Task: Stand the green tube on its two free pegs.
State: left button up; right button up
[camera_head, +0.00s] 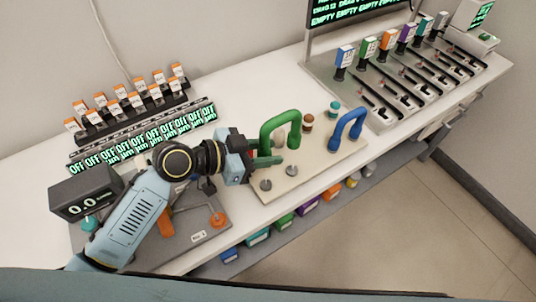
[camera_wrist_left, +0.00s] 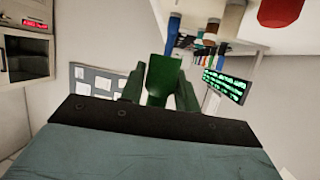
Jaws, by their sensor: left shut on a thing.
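The green tube (camera_head: 282,118) is an upside-down U, upright in the head view over the back left of the pale peg board (camera_head: 320,168). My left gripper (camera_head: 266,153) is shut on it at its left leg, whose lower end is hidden. The tube also shows between the fingers in the left wrist view (camera_wrist_left: 162,78). Two bare grey pegs, a left one (camera_head: 265,184) and a right one (camera_head: 291,170), stand at the board's front, nearer than the tube. I cannot tell how high the tube is above the board. My right gripper is out of view.
A blue tube (camera_head: 347,128) stands on the board's right. A scale display (camera_head: 86,194) is at left, a rack of labelled switches (camera_head: 140,140) behind my arm, and a dispenser row (camera_head: 400,70) at right.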

aim_at(267, 183)
pick_arm(q)
jog(key=shift+s+d+f+m+g, duration=0.2)
jog(key=shift+f+m+g, duration=0.1)
jog(key=shift+m+g, duration=0.1)
jog(key=shift+r, duration=0.1)
notch_tip(267, 183, down, 4)
jog(key=b, duration=0.3)
jog(key=shift+r, duration=0.15)
jog(key=shift+f+b, duration=1)
jog(key=shift+f, duration=0.1)
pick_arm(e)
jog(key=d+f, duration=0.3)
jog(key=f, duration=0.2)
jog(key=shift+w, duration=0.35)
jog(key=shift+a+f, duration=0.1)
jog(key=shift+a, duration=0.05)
